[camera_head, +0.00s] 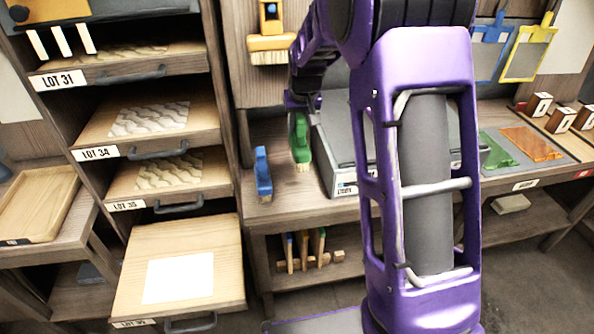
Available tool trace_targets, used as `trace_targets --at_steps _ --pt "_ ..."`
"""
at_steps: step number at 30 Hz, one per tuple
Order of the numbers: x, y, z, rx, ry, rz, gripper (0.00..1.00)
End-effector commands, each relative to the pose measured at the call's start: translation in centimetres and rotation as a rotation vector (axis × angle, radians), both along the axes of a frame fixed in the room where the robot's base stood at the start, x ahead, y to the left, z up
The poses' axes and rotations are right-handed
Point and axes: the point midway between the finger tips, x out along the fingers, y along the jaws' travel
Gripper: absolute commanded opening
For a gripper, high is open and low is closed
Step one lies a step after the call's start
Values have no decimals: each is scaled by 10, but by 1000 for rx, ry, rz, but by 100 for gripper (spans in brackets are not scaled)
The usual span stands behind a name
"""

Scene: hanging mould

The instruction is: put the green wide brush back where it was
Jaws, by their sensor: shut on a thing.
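The green brush (299,138) is upright with its pale bristles down, seen nearly edge-on. My gripper (301,106) is shut on its upper part, and my purple arm reaches down to it from above. The brush is over the wooden bench, left of a grey box. I cannot tell whether its bristles touch the bench top. The fingertips are small and dark here, and my arm covers much of the middle and right.
A blue brush (263,174) stands on the bench (262,208) close to the left. A yellow brush (271,44) hangs on the panel above. The grey box (343,178) is close at the right. Drawer LOT 36 (215,248) sticks out at the lower left.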

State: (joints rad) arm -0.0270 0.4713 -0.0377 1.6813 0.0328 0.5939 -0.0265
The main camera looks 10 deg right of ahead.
Motion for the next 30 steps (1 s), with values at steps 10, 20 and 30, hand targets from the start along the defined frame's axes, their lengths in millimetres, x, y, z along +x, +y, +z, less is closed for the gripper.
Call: trace_targets --at_steps 10,20,30 --pt "0 0 -55 0 2 0 0" --pt "0 0 -92 0 3 0 0" --pt "0 0 -97 0 0 0 0"
